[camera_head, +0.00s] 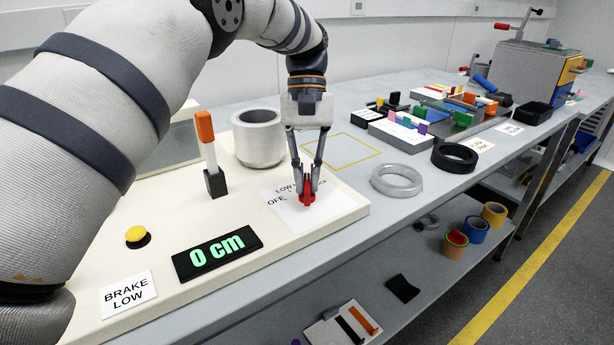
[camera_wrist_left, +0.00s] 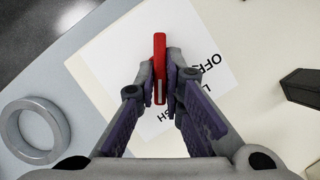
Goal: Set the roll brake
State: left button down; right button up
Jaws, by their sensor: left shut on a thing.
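A red knob (camera_head: 307,190) stands on a white label on the cream panel (camera_head: 345,203). My left gripper (camera_head: 306,185) points down and is shut on the red knob. In the left wrist view the knob (camera_wrist_left: 160,65) sits between the two fingers (camera_wrist_left: 163,85). The white label (camera_head: 290,213) carries the words OFF and LOW, partly hidden by the gripper and knob. A sign (camera_head: 128,294) at the panel's front left reads BRAKE LOW. A black display (camera_head: 216,252) shows 0 cm in green. My right gripper is not in view.
An orange-handled lever (camera_head: 207,140), a grey cylinder (camera_head: 259,139) and a yellow button (camera_head: 136,235) stand on the panel. A clear ring (camera_head: 397,180) and a black ring (camera_head: 454,157) lie right of it. Several coloured parts fill the bench further back.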

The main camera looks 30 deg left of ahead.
pick_arm(q)
jog(key=m+y, duration=0.1)
jog(key=m, duration=0.1)
jog(key=m+y, duration=0.1)
jog(key=m, duration=0.2)
jog(key=shift+w+d+g, duration=0.1)
jog(key=shift+d+g, duration=0.1)
jog(key=shift+g, duration=0.1)
dwell(0.5)
jog(key=c, duration=1.7)
grip_release()
notch_tip(320, 180, up, 10)
